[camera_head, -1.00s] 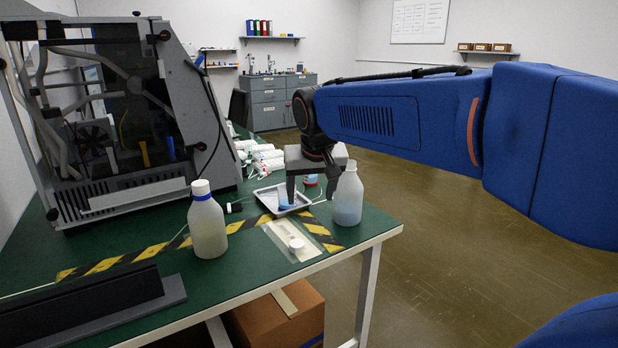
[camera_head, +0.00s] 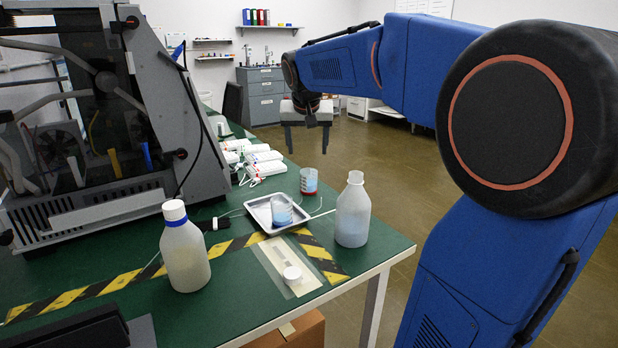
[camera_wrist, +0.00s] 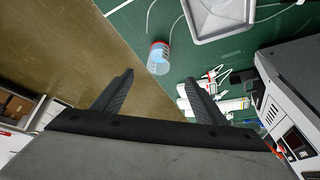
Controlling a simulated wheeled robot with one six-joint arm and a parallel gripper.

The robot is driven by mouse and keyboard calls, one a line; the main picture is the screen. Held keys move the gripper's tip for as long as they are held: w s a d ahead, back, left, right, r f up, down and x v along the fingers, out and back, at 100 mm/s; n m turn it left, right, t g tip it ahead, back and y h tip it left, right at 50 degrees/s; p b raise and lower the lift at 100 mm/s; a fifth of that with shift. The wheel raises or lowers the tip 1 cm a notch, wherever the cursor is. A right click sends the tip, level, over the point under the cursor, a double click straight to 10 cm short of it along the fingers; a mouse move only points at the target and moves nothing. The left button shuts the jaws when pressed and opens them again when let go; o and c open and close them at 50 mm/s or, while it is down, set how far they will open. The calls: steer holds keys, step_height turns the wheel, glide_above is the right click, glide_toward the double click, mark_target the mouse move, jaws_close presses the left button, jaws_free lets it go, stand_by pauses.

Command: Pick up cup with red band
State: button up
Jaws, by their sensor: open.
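The cup with the red band (camera_head: 309,182) is a small clear cup with blue contents and red around its base. It stands upright on the green table (camera_head: 120,312), just behind the metal tray (camera_head: 262,222). It also shows in the wrist view (camera_wrist: 158,60), beyond the fingertips and roughly in line with the gap between them. My gripper (camera_head: 307,146) is open and empty, pointing down above and behind the cup. Both fingers show in the wrist view (camera_wrist: 160,80), apart from the cup.
A capped bottle (camera_head: 184,255) and an uncapped bottle (camera_head: 352,215) stand nearer. White tubes (camera_head: 262,160) lie behind the tray, and a grey machine (camera_head: 190,130) stands left. Open floor lies right of the table.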

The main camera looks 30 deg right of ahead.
mark_target(309, 179)
steer(key=x, duration=1.2)
steer(key=shift+w+d+f, duration=0.1)
steer(key=shift+w+d, duration=0.25)
steer(key=shift+w, duration=0.25)
steer(key=shift+s+x, duration=0.15)
steer(key=shift+x, duration=1.15)
steer(key=shift+s+x, duration=0.15)
steer(key=shift+x, duration=1.15)
steer(key=shift+a+f, duration=0.15)
steer(key=c, duration=1.1)
